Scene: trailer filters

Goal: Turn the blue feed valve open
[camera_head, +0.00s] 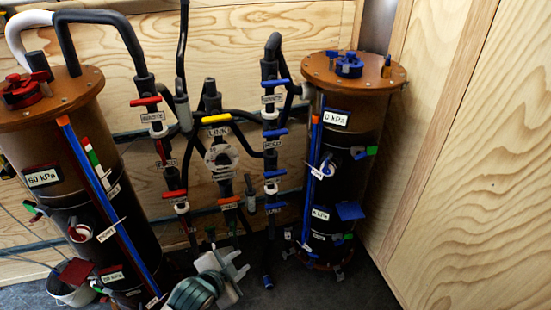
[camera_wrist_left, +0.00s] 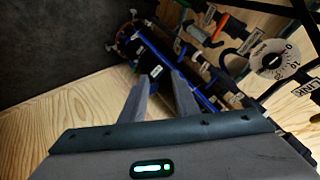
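Several blue valve handles sit on the right-hand black pipe in the head view: a top one (camera_head: 275,83), a second one (camera_head: 274,133), a third one (camera_head: 275,174) and a low one (camera_head: 275,206). Their labels are too small to read surely, so I cannot tell which is the feed valve. My left gripper (camera_head: 239,262) is low in front of the pipes, below and left of the low blue handle, apart from it. In the left wrist view its two fingers (camera_wrist_left: 161,76) stand apart with nothing between them. My right gripper is not in view.
A red-trimmed brown tank (camera_head: 95,160) stands left and a blue-trimmed tank (camera_head: 352,130) right. Red handles (camera_head: 146,101) and a yellow handle (camera_head: 216,118) sit on the other pipes. A gauge (camera_head: 221,158) hangs mid-rack. A plywood wall (camera_head: 470,170) closes the right side.

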